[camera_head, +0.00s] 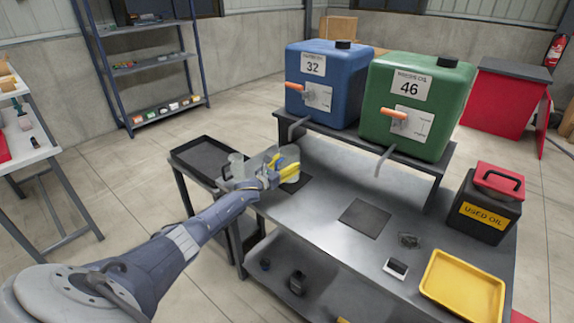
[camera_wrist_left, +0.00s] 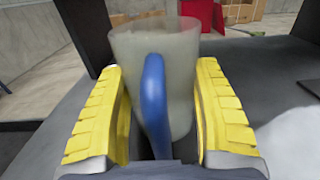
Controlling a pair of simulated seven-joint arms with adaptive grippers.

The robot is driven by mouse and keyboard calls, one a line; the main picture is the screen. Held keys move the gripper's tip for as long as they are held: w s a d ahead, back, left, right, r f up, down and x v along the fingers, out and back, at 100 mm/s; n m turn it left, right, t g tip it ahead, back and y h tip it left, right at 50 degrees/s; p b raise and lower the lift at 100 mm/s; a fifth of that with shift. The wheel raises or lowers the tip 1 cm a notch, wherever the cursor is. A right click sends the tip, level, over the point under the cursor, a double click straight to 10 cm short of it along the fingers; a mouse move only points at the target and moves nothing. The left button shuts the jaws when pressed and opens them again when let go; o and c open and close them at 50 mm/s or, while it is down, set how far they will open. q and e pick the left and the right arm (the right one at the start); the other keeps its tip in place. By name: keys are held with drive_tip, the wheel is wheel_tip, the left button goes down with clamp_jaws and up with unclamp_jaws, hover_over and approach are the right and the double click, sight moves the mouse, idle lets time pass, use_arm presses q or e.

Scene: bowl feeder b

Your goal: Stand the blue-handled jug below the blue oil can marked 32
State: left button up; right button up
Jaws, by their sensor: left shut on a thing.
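The blue-handled jug is a pale, cloudy vessel (camera_wrist_left: 180,62) with its blue handle (camera_wrist_left: 155,100) facing the wrist camera. My left gripper (camera_head: 285,171), with yellow finger pads, is shut on this jug. In the head view the jug (camera_head: 289,153) is partly hidden by the gripper and looks upright. It is at the left part of the bench, by a dark square plate (camera_head: 302,184); I cannot tell whether it touches down. The blue oil can marked 32 (camera_head: 335,75) stands on the raised shelf behind, its spout (camera_head: 298,128) just above and behind the jug.
The green can marked 46 (camera_head: 440,130) stands to the right, with another dark plate (camera_head: 365,219) in front. A used-oil box (camera_head: 480,218) and yellow tray (camera_head: 462,287) occupy the bench's right.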

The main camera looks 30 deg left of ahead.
use_arm(q)
drive_tip(key=o, duration=1.2)
drive_tip(key=shift+f, duration=0.1)
drive_tip(key=shift+s+a, duration=0.25)
drive_tip(key=shift+s, duration=1.75)
drive_tip(key=shift+s+a, duration=0.25)
drive_tip(key=shift+s, duration=1.7)
drive_tip(key=shift+s+a, duration=0.25)
drive_tip(key=shift+s, duration=1.75)
